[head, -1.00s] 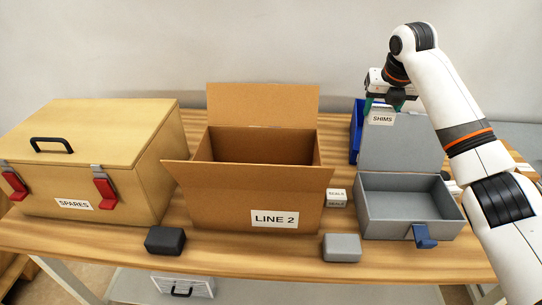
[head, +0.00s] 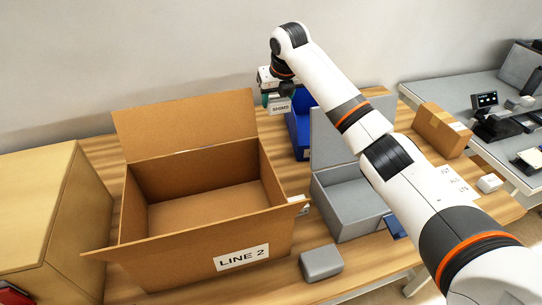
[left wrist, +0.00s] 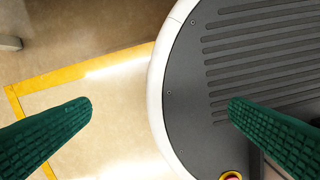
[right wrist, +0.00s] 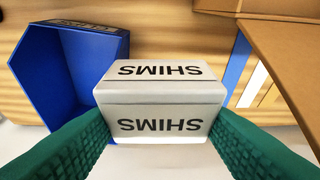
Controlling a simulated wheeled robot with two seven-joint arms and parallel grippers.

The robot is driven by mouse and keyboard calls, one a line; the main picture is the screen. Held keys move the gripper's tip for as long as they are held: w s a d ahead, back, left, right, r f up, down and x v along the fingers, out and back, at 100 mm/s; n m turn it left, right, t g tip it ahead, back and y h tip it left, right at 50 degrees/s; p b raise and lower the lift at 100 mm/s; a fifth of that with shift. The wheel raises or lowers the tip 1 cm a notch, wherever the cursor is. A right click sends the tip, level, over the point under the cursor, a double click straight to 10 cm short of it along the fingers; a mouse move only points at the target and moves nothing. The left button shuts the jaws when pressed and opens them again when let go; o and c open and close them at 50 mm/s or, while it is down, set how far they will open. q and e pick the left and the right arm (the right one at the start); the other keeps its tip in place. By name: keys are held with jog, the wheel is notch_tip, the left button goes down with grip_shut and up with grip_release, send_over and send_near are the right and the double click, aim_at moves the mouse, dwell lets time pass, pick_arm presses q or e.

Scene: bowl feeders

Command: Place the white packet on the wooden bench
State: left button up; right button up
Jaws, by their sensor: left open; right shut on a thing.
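The white packet is a small white box marked SHIMS (head: 280,106). My right gripper (head: 277,93) is shut on it and holds it behind the open carton, left of the blue bin. In the right wrist view the packet (right wrist: 160,95) sits upright between the green fingers. The wooden bench (head: 375,258) runs under the boxes. Whether the packet touches the bench is not clear. My left gripper (left wrist: 160,106) is open and empty in its wrist view, with the floor and my base below it. The head view does not show it.
The open LINE 2 carton (head: 207,255) stands in front. A blue bin (head: 297,135) is close beside the packet. A grey open box (head: 345,205), a grey block (head: 321,262) and a brown carton (head: 440,130) are on the bench. A wooden chest (head: 40,215) stands left.

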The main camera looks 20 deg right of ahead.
notch_tip(320, 180, down, 10)
jog(key=r, duration=0.1)
jog(key=p, duration=0.1)
send_over(275, 161)
jog(key=s, duration=0.1)
notch_tip(275, 161, down, 7)
jog(key=shift+f, duration=0.15)
jog(key=shift+s+f, duration=0.1)
jog(key=shift+f, duration=0.6)
pick_arm(q)
jog(key=shift+w+a+r, duration=0.2)
jog(key=shift+w+r, duration=0.2)
jog(key=shift+w, duration=0.05)
jog(key=shift+w+a+r, duration=0.2)
jog(key=shift+w+r, duration=0.15)
jog(key=shift+w, duration=0.1)
pick_arm(e)
jog(key=shift+f, duration=1.7)
pick_arm(q)
jog(key=shift+f, duration=0.1)
pick_arm(e)
jog(key=shift+f, duration=0.1)
jog(key=o, duration=1.2)
